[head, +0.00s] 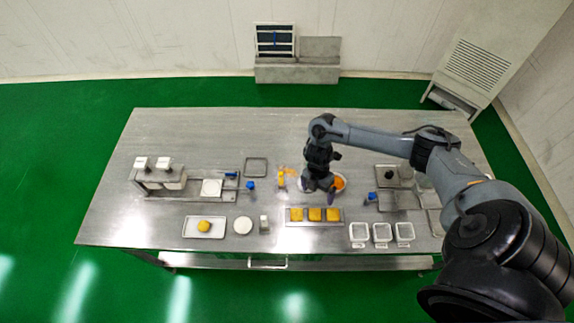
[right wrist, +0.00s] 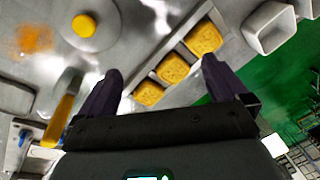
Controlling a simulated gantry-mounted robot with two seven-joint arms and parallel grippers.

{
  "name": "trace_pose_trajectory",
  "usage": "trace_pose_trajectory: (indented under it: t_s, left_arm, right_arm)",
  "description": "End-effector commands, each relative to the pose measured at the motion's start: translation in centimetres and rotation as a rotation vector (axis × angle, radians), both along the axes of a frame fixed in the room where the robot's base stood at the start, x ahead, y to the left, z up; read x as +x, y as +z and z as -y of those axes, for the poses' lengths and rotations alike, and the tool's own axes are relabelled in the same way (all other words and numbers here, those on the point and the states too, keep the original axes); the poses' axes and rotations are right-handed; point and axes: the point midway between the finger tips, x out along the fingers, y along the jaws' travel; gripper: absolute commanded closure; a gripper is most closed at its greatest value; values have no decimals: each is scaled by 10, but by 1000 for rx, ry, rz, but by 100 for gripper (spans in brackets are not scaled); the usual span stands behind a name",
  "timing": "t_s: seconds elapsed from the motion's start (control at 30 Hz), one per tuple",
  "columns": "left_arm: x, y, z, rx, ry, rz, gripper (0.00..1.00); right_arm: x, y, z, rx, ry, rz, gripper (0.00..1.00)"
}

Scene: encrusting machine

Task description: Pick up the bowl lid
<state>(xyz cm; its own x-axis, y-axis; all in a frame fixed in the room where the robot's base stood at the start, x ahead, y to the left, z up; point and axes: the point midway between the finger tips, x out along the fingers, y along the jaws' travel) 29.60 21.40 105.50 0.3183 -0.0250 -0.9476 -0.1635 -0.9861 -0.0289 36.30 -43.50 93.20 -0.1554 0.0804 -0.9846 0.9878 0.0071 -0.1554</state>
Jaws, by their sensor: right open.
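A pale round disc with a yellow round middle (right wrist: 85,25), which looks like the bowl lid, lies at the upper left of the right wrist view. In the head view an orange round thing (head: 339,183) with a pale rim shows beside my gripper, partly hidden by it; I cannot tell for sure that it is the same thing. My right gripper (head: 320,191) is open and low over the table, behind the tray of yellow cakes. In the right wrist view its fingers (right wrist: 160,68) are apart with nothing between them. My left gripper is not in view.
The steel tray with yellow cakes (right wrist: 176,69) is close to the right finger. White square containers (head: 382,233) are at the front right. A white disc (head: 243,227) and a tray with one cake (head: 188,228) are further left.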

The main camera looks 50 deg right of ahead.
Motion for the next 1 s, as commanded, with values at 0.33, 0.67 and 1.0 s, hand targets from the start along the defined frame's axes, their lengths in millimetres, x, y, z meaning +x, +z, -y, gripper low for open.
trace_pose_trajectory:
  t_s: [0.33, 0.67, 1.0]
  left_arm:
    - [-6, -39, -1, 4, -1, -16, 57]
    - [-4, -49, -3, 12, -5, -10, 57]
    - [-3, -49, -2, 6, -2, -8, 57]
  right_arm:
    - [66, 33, 53, -87, -35, 147, 0]
    - [71, -2, 53, -86, -37, 157, 0]
    - [71, -24, 53, -85, -35, 157, 0]
